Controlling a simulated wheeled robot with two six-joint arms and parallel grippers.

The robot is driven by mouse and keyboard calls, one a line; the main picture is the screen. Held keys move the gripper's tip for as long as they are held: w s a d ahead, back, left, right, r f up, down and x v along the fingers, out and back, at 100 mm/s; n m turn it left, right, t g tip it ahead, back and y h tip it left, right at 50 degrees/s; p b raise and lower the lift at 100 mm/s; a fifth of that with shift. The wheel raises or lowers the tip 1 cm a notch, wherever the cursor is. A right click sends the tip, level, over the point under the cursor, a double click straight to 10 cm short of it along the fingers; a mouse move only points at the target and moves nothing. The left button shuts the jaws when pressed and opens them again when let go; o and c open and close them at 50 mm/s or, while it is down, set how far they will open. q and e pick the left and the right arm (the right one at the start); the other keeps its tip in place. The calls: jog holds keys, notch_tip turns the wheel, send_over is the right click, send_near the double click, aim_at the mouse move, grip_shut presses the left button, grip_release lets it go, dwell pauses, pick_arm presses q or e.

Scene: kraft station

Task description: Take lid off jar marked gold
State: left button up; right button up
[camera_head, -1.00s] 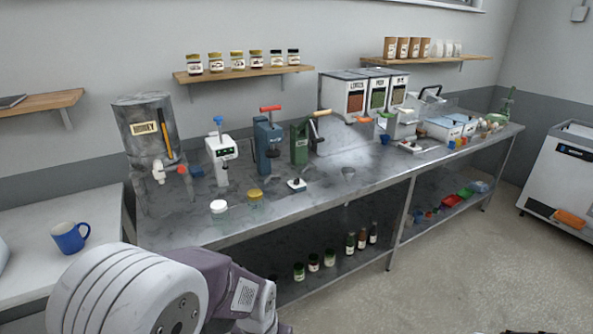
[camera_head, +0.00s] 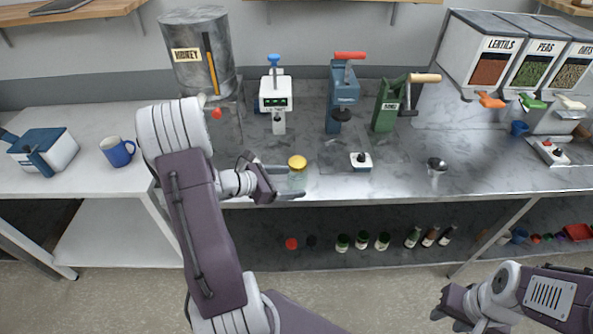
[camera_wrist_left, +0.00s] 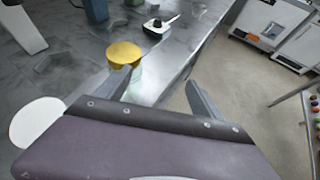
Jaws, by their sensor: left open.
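A small clear jar with a gold lid (camera_head: 297,162) stands upright on the steel counter near its front edge. In the left wrist view the gold lid (camera_wrist_left: 124,53) is just beyond the tip of the left-hand finger, left of the middle of the gap. My left gripper (camera_head: 292,182) is open and empty, low beside the jar, with its fingers pointing right. No lettering on the jar is readable. A white round lid (camera_wrist_left: 38,122) shows at the left in the wrist view; my arm hides it in the head view. My right gripper (camera_head: 445,308) is at the lower right, away from the counter.
Behind are a white dispenser (camera_head: 275,95), a blue press (camera_head: 344,95), a green press (camera_head: 390,105) and a honey tank (camera_head: 200,60).

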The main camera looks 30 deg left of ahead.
aim_at(298, 161)
pick_arm(q)
jog(key=w+a+n+t+y, duration=0.2)
jog(key=a+n, duration=0.1)
jog(key=a, duration=0.2)
jog(key=x, duration=0.2)
jog(key=p+x, duration=0.1)
jog(key=x, duration=0.5)
jog(key=shift+w+d+r+p, duration=0.2)
jog(key=shift+d+r+p, duration=0.1)
jog(key=shift+p, duration=0.1)
jog(key=shift+w+a, duration=0.1)
jog(key=c, duration=1.2)
jog(key=shift+r, duration=0.15)
grip_shut()
notch_tip(298, 161, up, 3)
jog(key=shift+r, duration=0.25)
jog(key=s+d+r+b, duration=0.1)
jog(key=s+d+r, duration=0.5)
jog(key=d, duration=0.3)
jog(key=shift+s+d+r+b, duration=0.3)
jog(key=shift+d+r+b, duration=0.1)
jog(key=shift+r, duration=0.2)
